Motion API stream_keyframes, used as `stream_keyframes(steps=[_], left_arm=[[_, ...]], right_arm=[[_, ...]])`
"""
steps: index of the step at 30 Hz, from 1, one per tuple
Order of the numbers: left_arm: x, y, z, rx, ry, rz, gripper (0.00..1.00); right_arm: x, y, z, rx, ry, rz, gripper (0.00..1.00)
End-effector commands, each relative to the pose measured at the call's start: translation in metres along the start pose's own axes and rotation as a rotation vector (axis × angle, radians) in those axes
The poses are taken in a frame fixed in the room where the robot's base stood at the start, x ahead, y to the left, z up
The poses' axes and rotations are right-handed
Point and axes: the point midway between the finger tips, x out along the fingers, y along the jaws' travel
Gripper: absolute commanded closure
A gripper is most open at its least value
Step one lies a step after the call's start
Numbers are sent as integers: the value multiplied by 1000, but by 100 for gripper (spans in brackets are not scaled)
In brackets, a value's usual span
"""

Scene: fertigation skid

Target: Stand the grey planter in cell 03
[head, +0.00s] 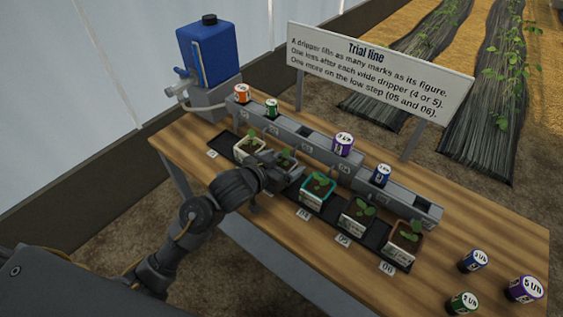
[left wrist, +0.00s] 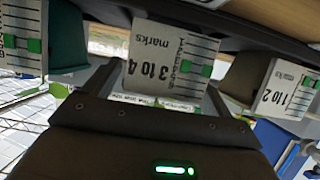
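The dark tray (head: 222,140) holds a row of planters. The planter between my left gripper's fingers (head: 285,160) stands third in the row and looks grey, mostly hidden by the gripper. Its "3 to 4 marks" label (left wrist: 165,60) faces me in the left wrist view. My left gripper (left wrist: 163,78) has one finger on each side of it; whether the fingers press on it I cannot tell. The teal planter (head: 317,195) stands on one side, by label 04 (head: 304,214), and the cream planter (head: 250,153) on the other. The cell 03 label is hidden. My right gripper is not in view.
Behind the row runs a grey stepped rail (head: 318,147) with several coloured drippers. Further planters stand by labels 05 (head: 343,240) and 06 (head: 387,268). The tray's far-left cell is empty. A blue tank (head: 208,52) stands back left.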

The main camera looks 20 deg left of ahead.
Motion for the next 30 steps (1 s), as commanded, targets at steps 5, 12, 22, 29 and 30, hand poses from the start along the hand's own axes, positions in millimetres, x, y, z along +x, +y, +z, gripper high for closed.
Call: stream_keyframes(steps=[5,12,22,29,30], left_arm=[[1,0,2,0,1,0,16],[-14,0,-2,2,0,-1,16],[-84,0,-3,2,-1,0,16],[-114,0,-3,2,0,1,16],[-117,0,-3,1,0,1,16]], right_arm=[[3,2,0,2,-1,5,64],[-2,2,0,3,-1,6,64],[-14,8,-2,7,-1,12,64],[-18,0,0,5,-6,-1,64],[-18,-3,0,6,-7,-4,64]])
